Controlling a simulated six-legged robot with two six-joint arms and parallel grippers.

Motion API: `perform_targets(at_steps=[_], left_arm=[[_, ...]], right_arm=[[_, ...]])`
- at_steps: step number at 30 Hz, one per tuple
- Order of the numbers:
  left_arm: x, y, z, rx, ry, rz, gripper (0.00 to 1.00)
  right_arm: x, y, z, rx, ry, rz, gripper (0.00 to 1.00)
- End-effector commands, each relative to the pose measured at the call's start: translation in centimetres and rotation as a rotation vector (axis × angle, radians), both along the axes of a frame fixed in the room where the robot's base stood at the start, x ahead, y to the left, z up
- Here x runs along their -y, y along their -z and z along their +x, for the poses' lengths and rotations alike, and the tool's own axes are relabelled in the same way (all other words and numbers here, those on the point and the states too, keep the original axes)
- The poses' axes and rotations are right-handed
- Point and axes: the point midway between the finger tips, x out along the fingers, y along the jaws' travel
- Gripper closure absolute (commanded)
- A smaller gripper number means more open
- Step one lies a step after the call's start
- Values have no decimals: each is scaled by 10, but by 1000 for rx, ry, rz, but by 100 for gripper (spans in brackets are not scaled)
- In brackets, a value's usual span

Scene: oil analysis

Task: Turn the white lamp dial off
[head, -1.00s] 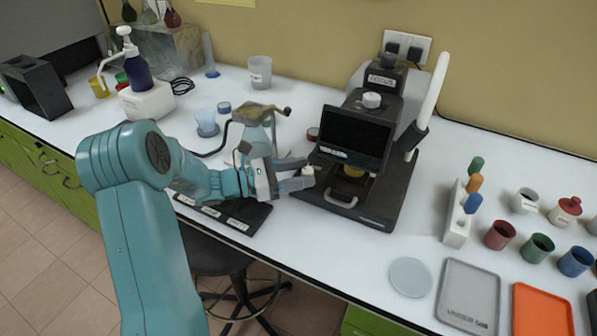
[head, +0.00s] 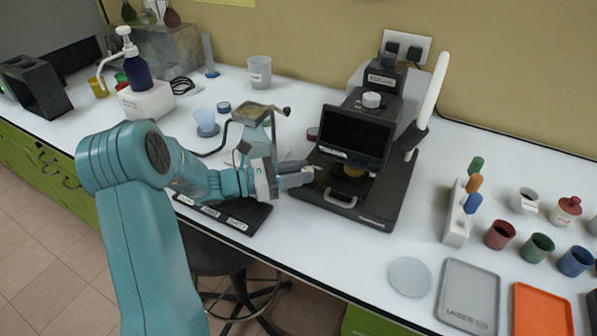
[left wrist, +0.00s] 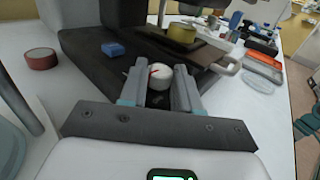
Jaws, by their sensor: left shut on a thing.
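The black device (head: 375,198) with a dark screen stands on the white bench. In the left wrist view a white dial (left wrist: 158,76) with a red mark sits at the side of its dark base. My left gripper (head: 312,172) is at the device's left side in the head view. Its fingers (left wrist: 160,86) are shut on the white dial, one on each side. In the head view the fingers hide the dial. My right gripper is not in view.
A blue block (left wrist: 113,49) lies on the device base, and a red-brown roll (left wrist: 41,58) is beside it. A yellow piece (head: 352,172) sits under the screen. A black labelled panel (head: 236,214) lies below my gripper. Colored cups and trays stand at the right.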

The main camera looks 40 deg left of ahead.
Motion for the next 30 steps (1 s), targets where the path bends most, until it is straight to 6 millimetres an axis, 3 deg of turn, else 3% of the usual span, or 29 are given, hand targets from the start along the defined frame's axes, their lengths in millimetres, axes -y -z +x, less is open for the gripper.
perform_targets(at_steps=[19,20,21,30], left_arm=[[0,0,0,-1,0,1,99],[0,0,0,-1,0,0,59],[0,0,0,-1,0,0,46],[0,0,-1,0,-1,0,43]], right_arm=[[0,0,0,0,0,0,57],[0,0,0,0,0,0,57],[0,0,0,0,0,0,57],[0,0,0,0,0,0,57]])
